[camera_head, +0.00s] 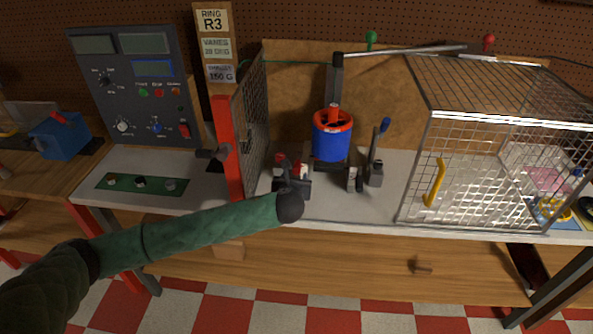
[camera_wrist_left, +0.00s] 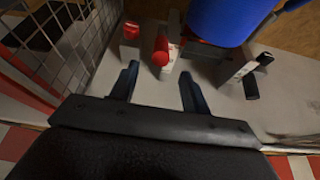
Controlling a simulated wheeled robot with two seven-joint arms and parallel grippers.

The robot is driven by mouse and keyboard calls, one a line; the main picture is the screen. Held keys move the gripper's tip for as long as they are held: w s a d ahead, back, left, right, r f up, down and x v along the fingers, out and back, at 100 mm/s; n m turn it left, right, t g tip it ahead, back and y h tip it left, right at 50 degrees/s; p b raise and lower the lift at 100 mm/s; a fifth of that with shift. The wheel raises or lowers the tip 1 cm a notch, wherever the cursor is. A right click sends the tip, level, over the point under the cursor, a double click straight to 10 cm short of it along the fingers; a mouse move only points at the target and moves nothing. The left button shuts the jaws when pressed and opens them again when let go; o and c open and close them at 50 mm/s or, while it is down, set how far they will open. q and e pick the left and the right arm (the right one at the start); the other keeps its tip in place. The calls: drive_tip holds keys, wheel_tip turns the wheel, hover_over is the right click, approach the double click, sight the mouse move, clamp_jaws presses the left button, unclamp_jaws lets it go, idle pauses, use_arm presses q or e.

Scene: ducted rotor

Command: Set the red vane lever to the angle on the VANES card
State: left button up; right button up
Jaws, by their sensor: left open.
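The VANES card (camera_head: 216,47) hangs on the wooden post, between the RING R3 card and another card; its degree figure is too small to read surely. In the left wrist view a red rounded knob (camera_wrist_left: 161,52), seemingly the vane lever's, stands just beyond the fingertips, roughly between them. A second red piece (camera_wrist_left: 131,30) is behind it to the left; I cannot tell how they connect. My left gripper (camera_wrist_left: 157,80) is open and empty. In the head view the left gripper (camera_head: 291,184) is in front of the blue and red ducted rotor (camera_head: 332,140), hiding much of the lever's base.
A mesh panel (camera_head: 253,125) and red post stand close left of the gripper. A wire cage (camera_head: 478,165) with a yellow handle fills the right. A control panel (camera_head: 130,85) stands at left.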

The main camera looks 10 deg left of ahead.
sight(296, 172)
use_arm(q)
drive_tip(key=shift+d+m, duration=0.1)
drive_tip(key=shift+m, duration=0.7)
drive_tip(key=shift+w, duration=0.35)
drive_tip(key=p+x, duration=0.3)
drive_tip(key=x, duration=0.2)
drive_tip(key=shift+w+f, duration=0.1)
drive_tip(key=shift+w, duration=0.15)
drive_tip(key=shift+p+x, duration=0.3)
drive_tip(key=shift+x, duration=0.55)
drive_tip(key=shift+f, duration=0.1)
use_arm(e)
drive_tip(key=s, duration=0.1)
drive_tip(key=s+r, duration=0.1)
drive_tip(key=s, duration=0.1)
drive_tip(key=s+r, duration=0.1)
drive_tip(key=shift+s+d, duration=0.35)
drive_tip(key=shift+d, duration=0.05)
use_arm(q)
drive_tip(key=shift+s, duration=0.1)
clamp_jaws()
use_arm(e)
drive_tip(key=shift+f, duration=0.1)
